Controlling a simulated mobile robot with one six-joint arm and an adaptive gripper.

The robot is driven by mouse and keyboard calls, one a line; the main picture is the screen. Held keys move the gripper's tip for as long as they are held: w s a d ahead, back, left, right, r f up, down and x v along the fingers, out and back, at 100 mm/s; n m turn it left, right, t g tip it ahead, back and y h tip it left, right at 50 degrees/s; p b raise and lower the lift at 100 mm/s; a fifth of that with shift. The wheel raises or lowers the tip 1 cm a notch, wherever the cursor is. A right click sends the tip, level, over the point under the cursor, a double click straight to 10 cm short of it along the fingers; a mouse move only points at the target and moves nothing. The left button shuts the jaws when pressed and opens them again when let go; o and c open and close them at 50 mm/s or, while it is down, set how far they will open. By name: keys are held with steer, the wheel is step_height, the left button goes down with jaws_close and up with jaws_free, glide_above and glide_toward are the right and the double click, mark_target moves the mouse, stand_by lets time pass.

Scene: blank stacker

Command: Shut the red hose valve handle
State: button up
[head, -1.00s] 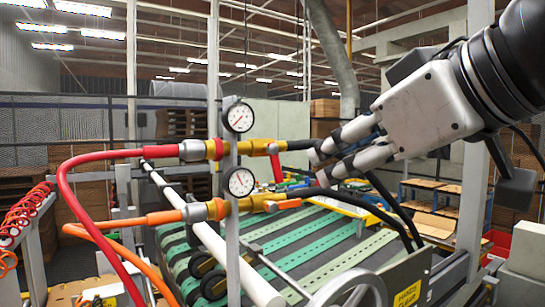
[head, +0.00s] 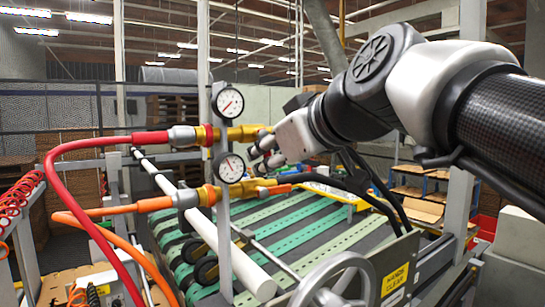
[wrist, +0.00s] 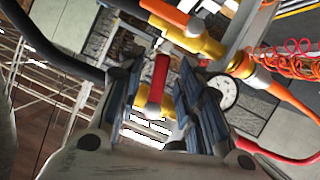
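The red hose (head: 75,147) runs into the upper brass valve (head: 238,133) on the grey post. The red valve handle (wrist: 161,76) shows in the wrist view between my fingers, with its yellow valve body behind. My gripper (head: 257,150) is at the right end of the upper valve and hides the red handle in the head view. In the wrist view my gripper (wrist: 157,72) is open, one finger on each side of the handle. A gap shows on the right side; contact on the left cannot be told.
Just below is the lower valve (head: 208,196) with an orange handle (head: 279,189) and orange hose (head: 155,204). Two gauges (head: 229,102) are fixed on the post (head: 223,255). A handwheel (head: 335,280) and green-striped conveyor (head: 283,232) lie below.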

steer(key=shift+x, duration=1)
steer(key=shift+c, duration=0.5)
jaws_close()
